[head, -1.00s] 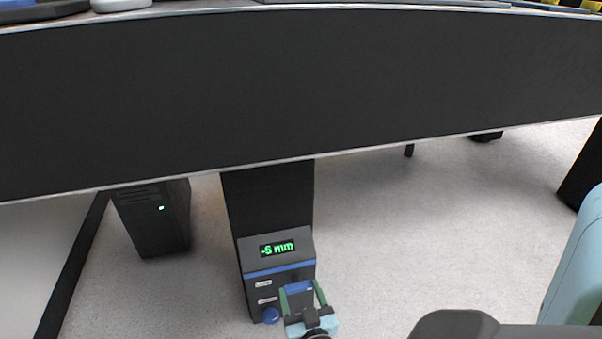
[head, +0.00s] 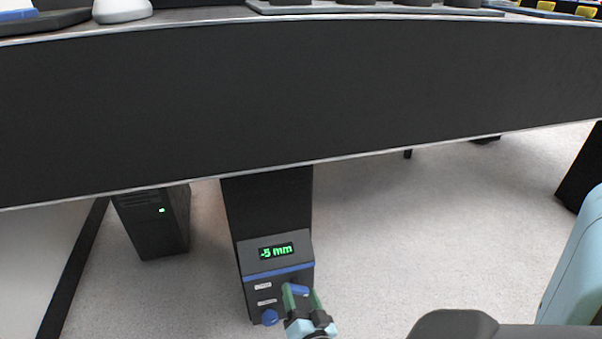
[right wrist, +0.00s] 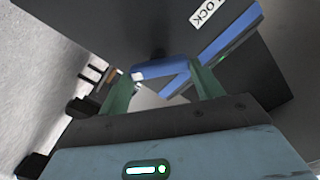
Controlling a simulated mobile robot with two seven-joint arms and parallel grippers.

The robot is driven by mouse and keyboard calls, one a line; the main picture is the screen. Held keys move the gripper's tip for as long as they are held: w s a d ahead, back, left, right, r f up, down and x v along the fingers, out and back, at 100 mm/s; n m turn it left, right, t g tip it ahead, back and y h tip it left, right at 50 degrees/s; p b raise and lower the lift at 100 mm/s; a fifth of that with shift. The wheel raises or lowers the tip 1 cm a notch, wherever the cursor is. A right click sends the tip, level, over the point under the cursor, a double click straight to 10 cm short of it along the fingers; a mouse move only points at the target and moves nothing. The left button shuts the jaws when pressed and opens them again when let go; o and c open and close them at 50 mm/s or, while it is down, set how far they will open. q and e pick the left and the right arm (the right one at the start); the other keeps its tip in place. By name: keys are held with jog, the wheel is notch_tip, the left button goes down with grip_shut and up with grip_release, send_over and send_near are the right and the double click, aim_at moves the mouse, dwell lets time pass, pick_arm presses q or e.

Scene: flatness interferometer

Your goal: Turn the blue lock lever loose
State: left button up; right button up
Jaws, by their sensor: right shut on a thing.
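The blue lock lever (head: 299,290) is on the front of a dark control box (head: 252,277) low under the table. My right gripper (head: 301,295) is shut on the lever, with its green fingers on either side of it. In the right wrist view the lever (right wrist: 160,69) lies between the fingertips of my right gripper (right wrist: 163,76). A white label (right wrist: 208,12) ending in "OCK" shows on the box there. The lever is slightly tilted in the head view and partly hidden by the fingers. My left gripper is not in view.
The box's green display (head: 276,251) appears to read -5 mm. A blue knob (head: 269,317) sits left of the lever. A dark column (head: 268,205) rises behind the box to the table panel (head: 300,85). A black computer case (head: 153,222) stands left. Floor right is clear.

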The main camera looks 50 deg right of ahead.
jog(key=m, duration=0.5)
jog(key=shift+f+m, duration=0.15)
jog(key=shift+m, duration=0.15)
jog(key=shift+f+m+b, duration=0.1)
jog(key=shift+m+b, duration=0.6)
jog(key=shift+m, duration=1.4)
jog(key=o, duration=1)
jog(key=shift+s, duration=0.1)
jog(key=shift+p+v, duration=1.1)
jog(key=shift+v, duration=2.75)
